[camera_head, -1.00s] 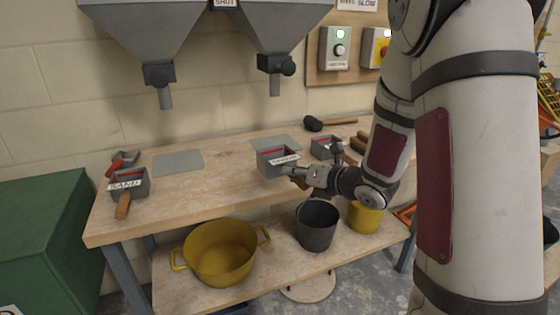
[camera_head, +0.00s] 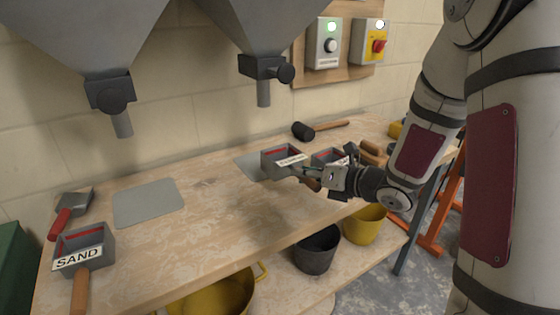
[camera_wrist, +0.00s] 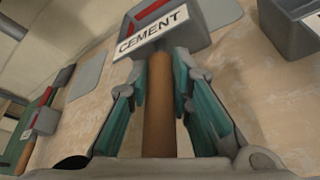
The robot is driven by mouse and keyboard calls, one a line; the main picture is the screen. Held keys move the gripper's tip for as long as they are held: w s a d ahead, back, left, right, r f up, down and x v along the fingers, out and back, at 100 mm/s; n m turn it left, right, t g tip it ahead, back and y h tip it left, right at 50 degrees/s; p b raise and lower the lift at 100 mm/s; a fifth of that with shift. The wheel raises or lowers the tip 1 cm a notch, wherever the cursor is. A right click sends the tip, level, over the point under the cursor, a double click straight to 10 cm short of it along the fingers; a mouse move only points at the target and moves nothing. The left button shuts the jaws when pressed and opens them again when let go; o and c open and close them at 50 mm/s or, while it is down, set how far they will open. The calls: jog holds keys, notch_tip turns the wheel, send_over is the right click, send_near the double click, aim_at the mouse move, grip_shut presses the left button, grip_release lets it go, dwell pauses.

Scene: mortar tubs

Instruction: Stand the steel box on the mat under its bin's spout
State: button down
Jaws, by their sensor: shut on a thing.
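The steel box labelled CEMENT (camera_head: 281,163), grey with a red stripe inside, is upright at my gripper (camera_head: 312,177). In the wrist view its label (camera_wrist: 153,32) faces me. My gripper (camera_wrist: 158,90) is shut on its wooden handle (camera_wrist: 158,115), between teal finger pads. The box overlaps the right part of a grey mat (camera_head: 246,164); I cannot tell whether it touches it or hangs just above. The right bin (camera_head: 232,35) has its spout (camera_head: 264,94) above that area, slightly left of the box in the picture.
A SAND box (camera_head: 97,240) stands at the bench's front left, near another bare mat (camera_head: 148,203) and a red-handled scoop (camera_head: 70,207). Another grey box (camera_head: 326,156) is close right of my gripper, partly hidden. A mallet (camera_head: 304,131) lies behind. Bench between the mats is clear.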

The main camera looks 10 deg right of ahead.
aim_at(283, 154)
jog(key=w, duration=0.4)
jog(key=w+a, duration=0.1)
jog(key=w, duration=0.3)
jog(key=w+a+f, duration=0.1)
jog(key=w, duration=0.4)
jog(key=shift+w+f, duration=0.1)
jog(key=shift+w+f+b, duration=0.2)
jog(key=shift+w+b, duration=0.05)
jog(key=shift+b, duration=0.05)
jog(key=shift+f+b, duration=0.3)
jog(key=shift+f, duration=1.25)
jog(key=shift+f, duration=0.15)
jog(key=c, duration=1.4)
grip_release()
jog(key=shift+s, duration=0.1)
jog(key=shift+c, duration=0.2)
